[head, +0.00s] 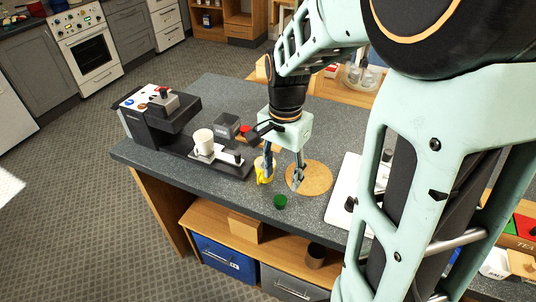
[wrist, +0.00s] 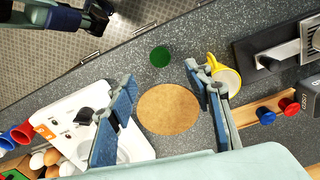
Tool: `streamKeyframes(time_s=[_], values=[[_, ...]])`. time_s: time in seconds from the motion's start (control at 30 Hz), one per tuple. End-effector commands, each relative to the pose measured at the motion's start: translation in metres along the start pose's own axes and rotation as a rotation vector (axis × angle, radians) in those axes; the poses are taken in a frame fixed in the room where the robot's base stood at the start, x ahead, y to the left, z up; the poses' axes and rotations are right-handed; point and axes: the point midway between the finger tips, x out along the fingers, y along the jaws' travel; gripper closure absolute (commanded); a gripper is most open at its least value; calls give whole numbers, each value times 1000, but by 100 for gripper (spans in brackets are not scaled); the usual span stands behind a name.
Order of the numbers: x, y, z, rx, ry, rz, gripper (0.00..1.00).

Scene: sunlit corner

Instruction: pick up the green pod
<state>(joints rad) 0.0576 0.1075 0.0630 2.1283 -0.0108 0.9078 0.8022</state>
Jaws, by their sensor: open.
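The green pod (head: 280,202) is a small round piece on the dark speckled counter, close to its front edge in the head view. In the wrist view the green pod (wrist: 160,57) lies just above the round cork mat, slightly beyond the fingertips. My gripper (head: 284,182) is over the counter near the cork mat, fingers pointing down. In the wrist view my gripper (wrist: 160,78) is open and empty, with its two blue-padded fingers wide apart. The green pod looks centred between the fingers but apart from them.
A yellow mug (wrist: 228,80) stands close beside the right finger. The cork mat (head: 314,178) lies flat by the pod. A coffee machine (head: 150,118) with a white cup (head: 203,141) is to the left. A white appliance (wrist: 75,120) stands left in the wrist view.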

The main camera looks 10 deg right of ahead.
Motion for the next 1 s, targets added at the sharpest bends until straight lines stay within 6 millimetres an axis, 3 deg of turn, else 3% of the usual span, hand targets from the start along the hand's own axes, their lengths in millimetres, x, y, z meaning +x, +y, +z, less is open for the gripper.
streamKeyframes(time_s=[0.1,0.37,0.63,1.0], values=[[21,1,1,0,-4,2,54],[43,0,1,0,-2,0,54],[81,1,3,0,-3,1,54],[89,0,2,0,0,-3,56]])
